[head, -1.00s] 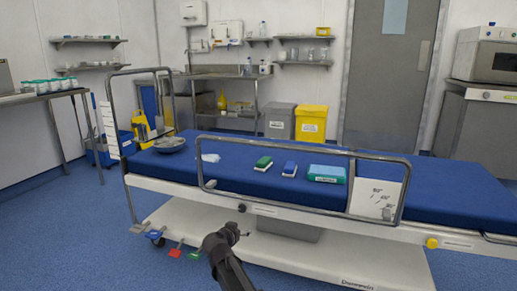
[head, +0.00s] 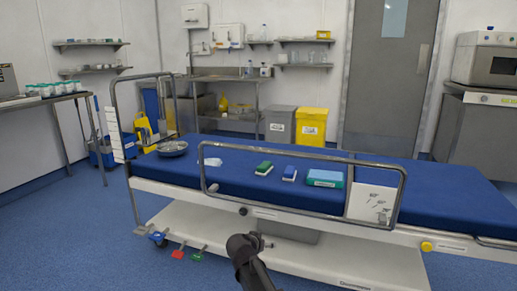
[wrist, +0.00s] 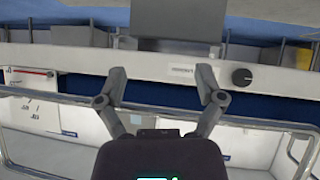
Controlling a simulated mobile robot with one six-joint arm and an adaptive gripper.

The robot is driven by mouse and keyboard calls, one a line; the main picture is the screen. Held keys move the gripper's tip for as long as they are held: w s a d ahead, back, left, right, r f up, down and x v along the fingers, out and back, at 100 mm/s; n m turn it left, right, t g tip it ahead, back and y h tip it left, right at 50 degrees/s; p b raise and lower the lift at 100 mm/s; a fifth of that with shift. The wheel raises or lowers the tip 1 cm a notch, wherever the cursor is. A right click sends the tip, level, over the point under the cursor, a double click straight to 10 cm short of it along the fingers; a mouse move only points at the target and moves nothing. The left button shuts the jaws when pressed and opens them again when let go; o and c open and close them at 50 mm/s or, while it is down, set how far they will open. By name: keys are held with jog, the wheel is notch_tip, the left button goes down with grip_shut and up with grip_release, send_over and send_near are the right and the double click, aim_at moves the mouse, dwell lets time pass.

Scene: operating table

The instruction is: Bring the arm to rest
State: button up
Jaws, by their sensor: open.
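My gripper (head: 268,243) is low in front of the operating table's near side, by the white lower frame, with my dark arm coming up from the bottom edge. In the wrist view my gripper (wrist: 162,76) has its two fingers spread apart with nothing between them. The table's white side frame (wrist: 150,60) and a metal side rail (wrist: 250,124) show beyond and around the fingers. In the head view the fingertips are small and partly hidden by the arm.
The blue-topped table (head: 430,187) bears a metal bowl (head: 172,148), a green brush (head: 264,168), a blue brush (head: 289,173) and a teal box (head: 324,178). A raised side rail (head: 300,152) stands along the near edge. Blue floor (head: 70,230) is open at left.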

jog(key=s+d+r+n+g+y+p, duration=0.25)
jog(key=s+d+g+p, duration=0.25)
jog(key=s+d+p, duration=0.45)
jog(key=s+d+r+n+g+y+p, duration=0.2)
jog(key=s+d+r+g+y+p, duration=0.25)
jog(key=s, duration=0.85)
notch_tip(320, 180, up, 36)
jog(key=d+h+p, duration=0.1)
jog(key=p, duration=3.5)
jog(key=shift+w+h, duration=0.2)
jog(key=shift+h, duration=0.1)
